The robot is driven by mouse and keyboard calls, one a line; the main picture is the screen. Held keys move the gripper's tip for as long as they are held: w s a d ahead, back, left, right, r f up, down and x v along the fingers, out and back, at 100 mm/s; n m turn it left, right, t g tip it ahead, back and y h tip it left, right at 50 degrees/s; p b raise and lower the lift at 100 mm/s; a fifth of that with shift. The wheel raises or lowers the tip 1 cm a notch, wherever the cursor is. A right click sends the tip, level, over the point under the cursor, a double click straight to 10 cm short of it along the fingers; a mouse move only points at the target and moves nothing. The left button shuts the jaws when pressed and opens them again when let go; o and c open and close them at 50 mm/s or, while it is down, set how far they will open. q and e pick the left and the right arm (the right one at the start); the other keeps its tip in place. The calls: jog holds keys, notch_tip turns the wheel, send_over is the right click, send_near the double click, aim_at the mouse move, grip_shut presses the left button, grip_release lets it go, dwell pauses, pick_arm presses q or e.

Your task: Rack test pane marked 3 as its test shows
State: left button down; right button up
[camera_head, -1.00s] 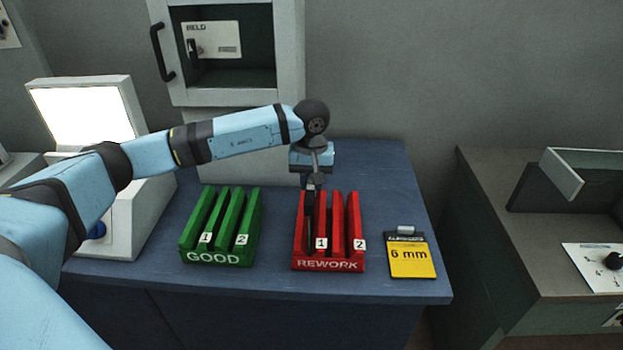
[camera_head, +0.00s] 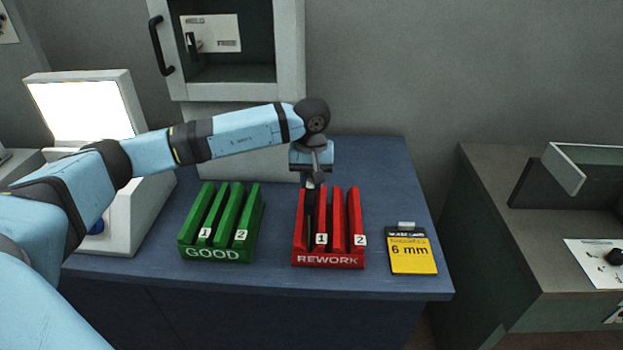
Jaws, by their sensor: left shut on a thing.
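The red REWORK rack (camera_head: 330,260) stands on the blue bench, with slots labelled 1 and 2. The green GOOD rack (camera_head: 217,254), also labelled 1 and 2, stands to its left; no pane shows in it. My left gripper (camera_head: 316,183) points down over the back of the red rack, at its left slot by label 1. It is shut on a thin dark pane (camera_head: 314,207), seen nearly edge-on between the red fins. Its mark is not visible, and I cannot tell whether it touches the slot bottom. My right gripper is out of view.
A yellow 6 mm card (camera_head: 410,258) lies right of the red rack. A lit white panel unit (camera_head: 85,110) stands at left. An open-fronted cabinet (camera_head: 290,50) is behind. A grey side bench (camera_head: 500,215) is at right, across a gap.

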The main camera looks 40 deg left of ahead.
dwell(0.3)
pick_arm(q)
jog(key=c, duration=0.9)
grip_release()
jog(key=shift+f, duration=0.1)
notch_tip(320, 180, up, 14)
jog(key=shift+f+b, duration=0.1)
jog(key=shift+b, duration=0.45)
